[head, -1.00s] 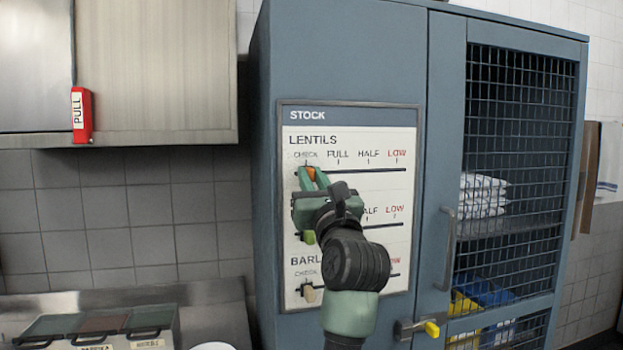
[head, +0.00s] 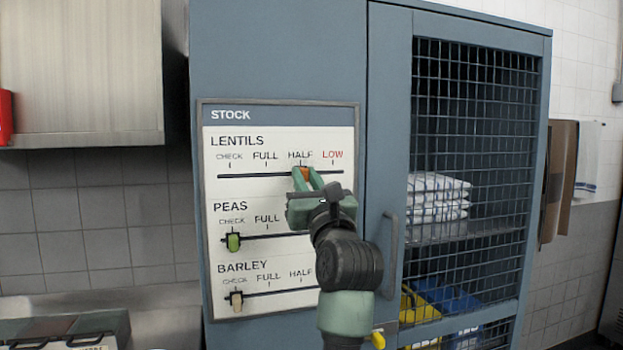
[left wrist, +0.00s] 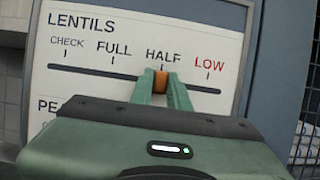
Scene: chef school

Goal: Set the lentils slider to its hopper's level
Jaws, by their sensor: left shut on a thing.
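The STOCK board (head: 280,143) hangs on the blue cabinet, with rows for lentils, peas and barley. The orange lentils slider (head: 304,174) sits on its track under HALF. My left gripper (head: 306,180) is shut on it. In the left wrist view the lentils slider (left wrist: 160,82) shows between the green fingertips (left wrist: 161,90), just below the HALF mark and left of LOW. The green peas slider (head: 233,242) and the cream barley slider (head: 236,299) stand at CHECK. My right gripper is out of view. No hopper level can be read here.
A mesh cabinet door (head: 470,150) with a grey handle (head: 388,245) stands to the right; folded towels (head: 438,197) lie behind the mesh. A wall cupboard (head: 85,70) hangs at upper left.

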